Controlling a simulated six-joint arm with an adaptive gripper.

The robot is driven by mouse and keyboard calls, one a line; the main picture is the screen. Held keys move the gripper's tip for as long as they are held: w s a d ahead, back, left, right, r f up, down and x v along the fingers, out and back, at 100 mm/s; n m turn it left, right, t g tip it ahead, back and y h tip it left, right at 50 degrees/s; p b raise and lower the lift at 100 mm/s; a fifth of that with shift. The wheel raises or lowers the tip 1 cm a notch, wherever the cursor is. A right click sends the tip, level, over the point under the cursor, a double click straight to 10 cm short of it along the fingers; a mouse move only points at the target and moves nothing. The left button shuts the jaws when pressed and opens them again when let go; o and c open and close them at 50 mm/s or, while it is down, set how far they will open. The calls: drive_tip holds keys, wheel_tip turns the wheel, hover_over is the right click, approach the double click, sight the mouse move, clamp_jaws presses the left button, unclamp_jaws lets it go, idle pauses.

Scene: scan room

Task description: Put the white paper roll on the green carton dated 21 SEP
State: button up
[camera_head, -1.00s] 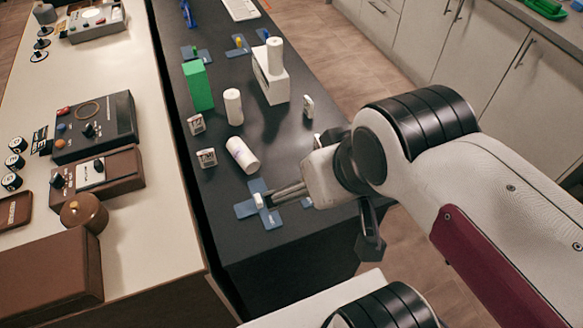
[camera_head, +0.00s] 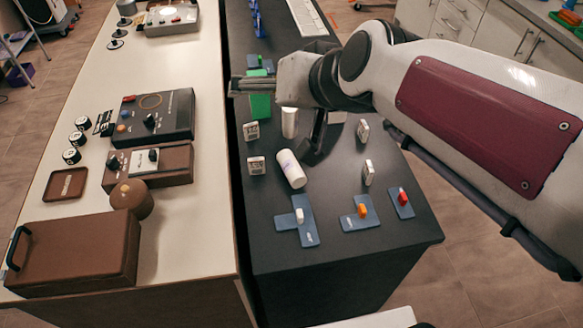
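A green carton (camera_head: 260,107) stands on the dark counter, its upper part hidden behind my gripper; no date is readable on it. A white roll (camera_head: 290,124) stands upright just right of the carton. Another white roll (camera_head: 291,169), with a faint bluish mark, lies tilted on its side nearer the camera. I cannot tell which is the paper roll. My gripper (camera_head: 238,86) points left, in front of the carton's upper part in this view. Nothing shows in its fingers; seen from the side, their opening is unclear.
Small date blocks (camera_head: 256,165) stand around the rolls. A brown case (camera_head: 75,255) and control boxes (camera_head: 150,120) sit on the pale table at left. My arm hides the counter's right back.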

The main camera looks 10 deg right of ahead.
drive_tip(key=w+a+r+m+t+h, duration=0.1)
drive_tip(key=w+a+r+m+t, duration=0.1)
drive_tip(key=w, duration=0.7)
drive_tip(key=w+a+r+m+t, duration=0.1)
drive_tip(key=w+a+m+t, duration=0.1)
drive_tip(key=w, duration=0.6)
drive_tip(key=w+f+m+h, duration=0.3)
drive_tip(key=w, duration=0.4)
drive_tip(key=m+g+h, duration=0.8)
drive_tip(key=g+h, duration=0.3)
approach(291, 168)
drive_tip(key=w+d, duration=0.1)
drive_tip(key=w+d+f, duration=0.1)
drive_tip(key=w, duration=0.1)
drive_tip(key=shift+f, duration=0.1)
drive_tip(key=shift+s+f, duration=0.2)
drive_tip(key=shift+s, duration=0.15)
